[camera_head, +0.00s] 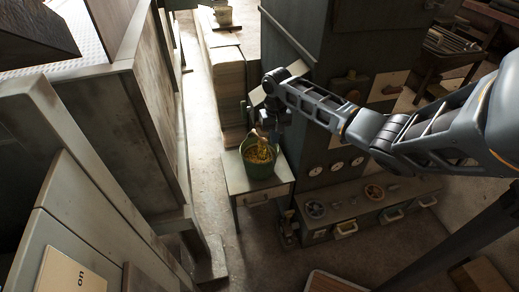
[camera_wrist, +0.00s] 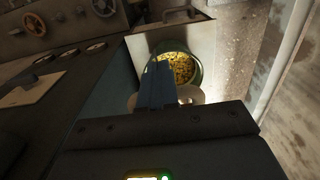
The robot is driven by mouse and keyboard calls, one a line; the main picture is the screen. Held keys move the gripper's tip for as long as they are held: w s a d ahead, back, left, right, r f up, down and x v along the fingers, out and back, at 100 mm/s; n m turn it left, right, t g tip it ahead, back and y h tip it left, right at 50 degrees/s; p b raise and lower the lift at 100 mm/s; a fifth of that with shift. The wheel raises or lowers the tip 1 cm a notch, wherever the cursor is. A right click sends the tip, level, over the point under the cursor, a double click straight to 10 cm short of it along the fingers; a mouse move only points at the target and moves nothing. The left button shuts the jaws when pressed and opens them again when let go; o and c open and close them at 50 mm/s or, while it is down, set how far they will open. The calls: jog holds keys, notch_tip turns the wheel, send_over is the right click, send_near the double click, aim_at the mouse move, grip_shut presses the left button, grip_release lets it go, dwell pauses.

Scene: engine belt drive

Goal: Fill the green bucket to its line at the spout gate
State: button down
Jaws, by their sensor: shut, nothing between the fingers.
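The green bucket (camera_head: 258,170) stands upright on a small grey table (camera_head: 230,181) beside the tall dark cabinet. It holds yellow grain-like pieces (camera_head: 260,152); I cannot make out its line. In the wrist view the bucket (camera_wrist: 197,71) also shows with yellow pieces (camera_wrist: 182,68) inside. My gripper (camera_wrist: 157,70) is shut and empty, its fingers reaching over the near side of the bucket in that view. In the head view my gripper (camera_head: 268,122) is just above the bucket, near the cabinet's left side. The spout gate is hard to make out behind my arm.
The dark cabinet (camera_head: 315,170) carries gauges and a low ledge with handwheels (camera_head: 316,209) and pale handles. A large grey metal structure (camera_head: 130,130) stands at left. A clear floor strip (camera_head: 205,120) runs between.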

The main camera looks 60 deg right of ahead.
jog(key=shift+w+d+r, duration=0.1)
jog(key=shift+w+d, duration=0.35)
jog(key=shift+d, duration=0.15)
notch_tip(320, 180, up, 6)
jog(key=p, duration=0.5)
jog(key=shift+w+p, duration=0.1)
jog(key=shift+p, duration=0.3)
